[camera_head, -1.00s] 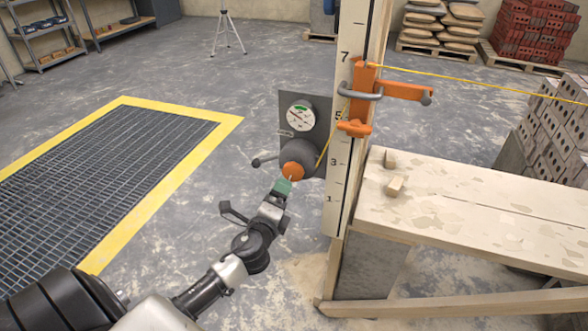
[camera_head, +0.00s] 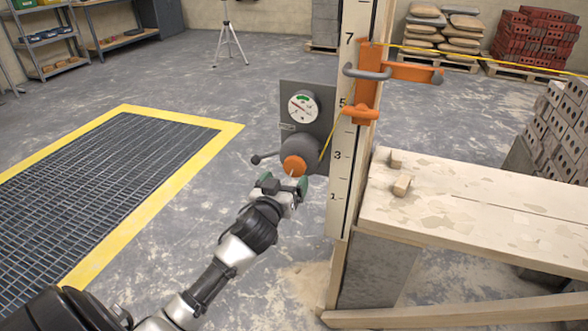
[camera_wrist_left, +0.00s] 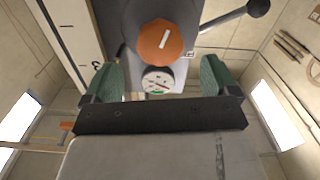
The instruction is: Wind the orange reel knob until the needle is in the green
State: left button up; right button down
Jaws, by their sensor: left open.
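The orange reel knob (camera_head: 294,166) sits on the front of a grey reel drum (camera_head: 312,152) on a dark panel. In the left wrist view the knob (camera_wrist_left: 160,43) shows a white mark on its face. A round white gauge (camera_head: 303,106) with a green band at its top is above the reel. Its thin needle appears to point to the upper left, outside the green. The gauge (camera_wrist_left: 158,80) appears upside down in the wrist view. My left gripper (camera_head: 285,185) is open just below and in front of the knob, its green-padded fingers apart with nothing between them.
A black-knobbed lever (camera_head: 256,160) sticks out left of the reel. A numbered post (camera_head: 343,185) with an orange bracket (camera_head: 367,90) and yellow line stands to the right. A plank bench (camera_head: 470,205) is beyond it. Floor at left of the reel is clear up to the yellow-edged grate (camera_head: 190,160).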

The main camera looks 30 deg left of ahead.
aim_at(294, 169)
pick_arm(q)
jog(key=x, duration=0.6)
jog(key=shift+w+a, duration=0.1)
jog(key=shift+w, duration=0.05)
pick_arm(e)
jog(key=shift+w+r, duration=0.25)
jog(key=shift+r, duration=0.7)
pick_arm(q)
jog(key=shift+c, duration=0.2)
jog(key=c, duration=0.9)
jog(key=m+p, duration=0.1)
jog(key=m, duration=0.2)
jog(key=shift+p, duration=0.35)
jog(key=m+p, duration=0.2)
jog(key=m, duration=0.3)
jog(key=shift+m, duration=0.4)
jog(key=shift+m+p, duration=0.5)
jog(key=shift+m, duration=1.1)
pick_arm(e)
jog(key=s+d+f+g, duration=0.1)
jog(key=s+f, duration=0.9)
jog(key=f, duration=0.3)
jog(key=shift+d, duration=0.3)
jog(key=shift+s+f, duration=0.1)
